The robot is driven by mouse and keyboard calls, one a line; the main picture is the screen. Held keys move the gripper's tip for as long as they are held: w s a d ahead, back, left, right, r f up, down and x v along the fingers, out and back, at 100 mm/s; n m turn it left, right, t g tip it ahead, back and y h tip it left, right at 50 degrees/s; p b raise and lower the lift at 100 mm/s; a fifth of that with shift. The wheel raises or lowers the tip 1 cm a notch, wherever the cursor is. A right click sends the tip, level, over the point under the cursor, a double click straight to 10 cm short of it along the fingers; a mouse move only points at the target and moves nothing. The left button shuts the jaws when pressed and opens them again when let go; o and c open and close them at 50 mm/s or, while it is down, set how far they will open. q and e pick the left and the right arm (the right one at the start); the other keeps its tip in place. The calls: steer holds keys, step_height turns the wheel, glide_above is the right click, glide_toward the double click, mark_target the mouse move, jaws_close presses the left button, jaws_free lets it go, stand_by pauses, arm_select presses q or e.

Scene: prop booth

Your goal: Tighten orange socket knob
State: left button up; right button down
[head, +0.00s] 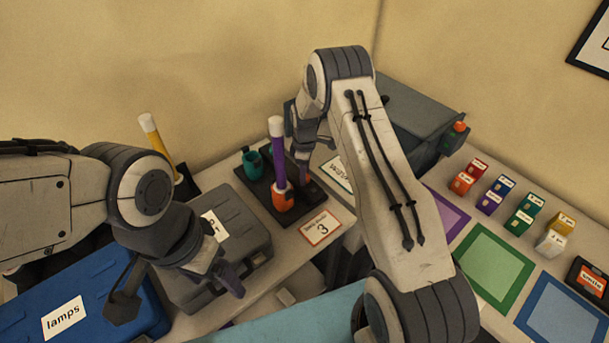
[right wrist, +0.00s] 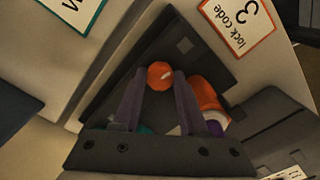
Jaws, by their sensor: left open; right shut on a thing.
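The orange socket (head: 283,198) stands on a dark base plate (head: 310,192) and holds an upright purple tube (head: 277,150) with a white top. In the right wrist view, the orange knob (right wrist: 160,74) is between the fingertips of my right gripper (right wrist: 158,80), beside the orange socket (right wrist: 213,93). My right gripper is shut on the knob. In the head view my right gripper (head: 302,170) is just right of the purple tube, and the knob is hidden. My left gripper (head: 180,298) is open and empty, above the front of a grey case.
A teal socket (head: 252,163) is on the same base. A card reading lock code 3 (head: 320,228) lies in front. The grey case (head: 180,290), a blue lamps case (head: 90,290) and a yellow tube (head: 157,137) are left. Coloured mats (head: 497,266) and small boxes (head: 504,186) are right.

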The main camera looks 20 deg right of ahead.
steer(key=m+b, duration=0.2)
steer(key=m, duration=0.2)
steer(key=m+b, duration=0.2)
steer(key=m, duration=0.3)
steer(key=shift+m, duration=0.4)
steer(key=m+b, duration=0.1)
steer(key=m, duration=0.9)
steer(key=shift+b, duration=0.4)
steer(key=shift+r+m, duration=0.1)
steer(key=shift+m, duration=0.2)
steer(key=shift+c, duration=2.2)
jaws_free()
